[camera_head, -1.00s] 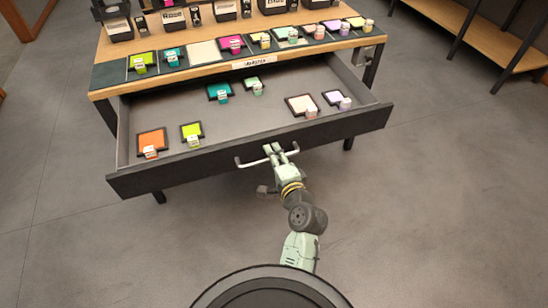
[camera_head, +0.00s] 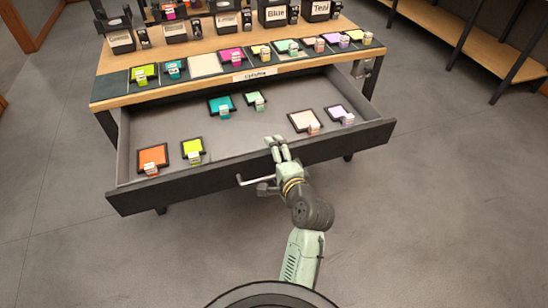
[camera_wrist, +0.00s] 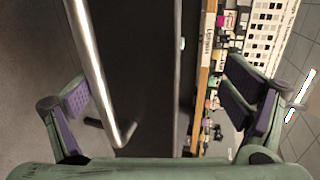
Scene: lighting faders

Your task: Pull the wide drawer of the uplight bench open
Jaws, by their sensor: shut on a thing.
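The wide drawer (camera_head: 250,173) of the uplight bench (camera_head: 250,50) stands far out from under the bench top, its tray showing. Its bar handle (camera_head: 252,181) runs along the dark front; my arm hides the right part of the bar. My gripper (camera_head: 276,141) is at the middle of the front, fingertips at its top edge. In the wrist view the fingers of my gripper (camera_wrist: 165,105) are spread across the handle (camera_wrist: 97,70) and the dark drawer front (camera_wrist: 150,60), one on each side. Exact finger contact is hard to see.
Inside the drawer lie small framed colour swatches with tags, such as an orange one (camera_head: 152,156) and a teal one (camera_head: 221,105). More swatches and labelled black bins (camera_head: 272,15) stand on the bench top. A shelf (camera_head: 470,35) stands at the right. Floor around is clear.

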